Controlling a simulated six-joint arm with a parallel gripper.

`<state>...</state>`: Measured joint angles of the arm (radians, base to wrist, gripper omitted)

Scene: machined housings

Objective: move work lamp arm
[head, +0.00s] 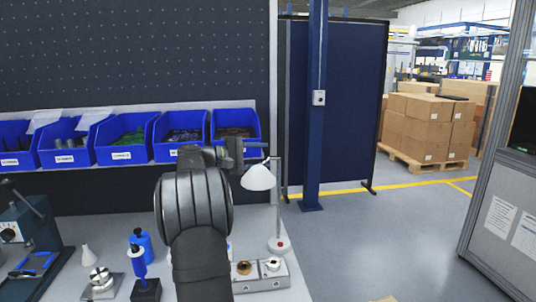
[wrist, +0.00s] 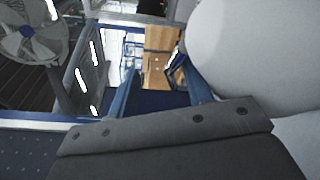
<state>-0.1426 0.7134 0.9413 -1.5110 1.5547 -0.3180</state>
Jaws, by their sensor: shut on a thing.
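The work lamp has a white shade (head: 258,178), a thin upright pole (head: 278,208) and a round base (head: 279,244) with a red spot, at the right end of the bench. My gripper (head: 254,150) is at the top of the lamp, just above the shade, and is shut on the lamp arm. My own wrist hides part of the grip in the head view. In the wrist view a large pale curved surface, which looks like the lamp shade (wrist: 265,50), fills the upper right.
Blue bins (head: 125,140) line the back of the bench. A blue-handled tool (head: 138,262), a metal fixture (head: 100,282) and a grey block with round parts (head: 260,274) stand near my arm. A blue post (head: 315,110) rises behind the lamp. Open floor lies to the right.

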